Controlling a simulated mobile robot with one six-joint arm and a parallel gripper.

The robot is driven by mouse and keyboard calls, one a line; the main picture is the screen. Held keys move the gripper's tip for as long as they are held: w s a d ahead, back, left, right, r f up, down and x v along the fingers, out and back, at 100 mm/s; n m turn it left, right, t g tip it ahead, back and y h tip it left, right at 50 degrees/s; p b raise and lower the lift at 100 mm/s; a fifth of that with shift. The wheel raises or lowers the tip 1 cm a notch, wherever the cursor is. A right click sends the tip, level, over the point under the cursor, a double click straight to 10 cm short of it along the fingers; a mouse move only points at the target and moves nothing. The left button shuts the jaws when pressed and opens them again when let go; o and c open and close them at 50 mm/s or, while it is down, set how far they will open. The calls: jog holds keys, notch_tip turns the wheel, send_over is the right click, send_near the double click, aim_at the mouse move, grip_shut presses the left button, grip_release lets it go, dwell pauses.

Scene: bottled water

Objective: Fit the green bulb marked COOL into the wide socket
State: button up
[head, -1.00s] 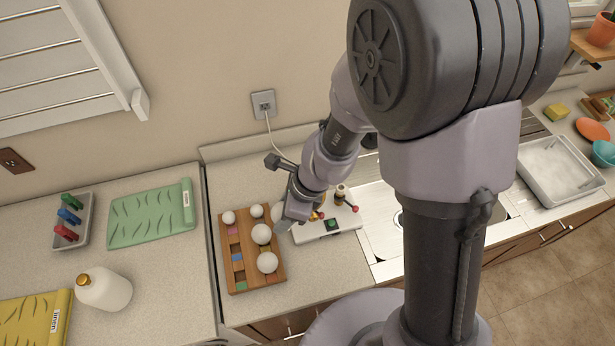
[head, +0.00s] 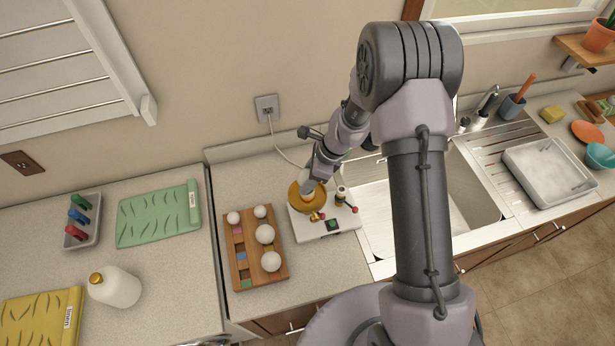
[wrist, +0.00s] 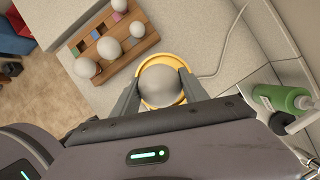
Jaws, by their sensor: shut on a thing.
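My gripper (head: 312,182) is shut on a pale round bulb (wrist: 157,88), one finger on each side of it in the wrist view. The bulb is at the orange-yellow dish-shaped piece (head: 296,200) on the white board (head: 345,221). In the wrist view the dish's yellow rim (wrist: 162,59) surrounds the bulb. I cannot tell whether the bulb is seated or just above, as its base is hidden. No green mark or COOL lettering can be read on it. The board also carries a smaller upright socket-like piece (head: 341,192).
A wooden tray (head: 276,279) with several white bulbs and coloured squares stands left of the board. A cable runs from the wall outlet (head: 267,108) to behind the board. The sink (head: 470,205) lies right. A white bottle (head: 118,289) stands on the left counter.

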jog(key=shift+s+f, duration=0.1)
jog(key=o, duration=1.4)
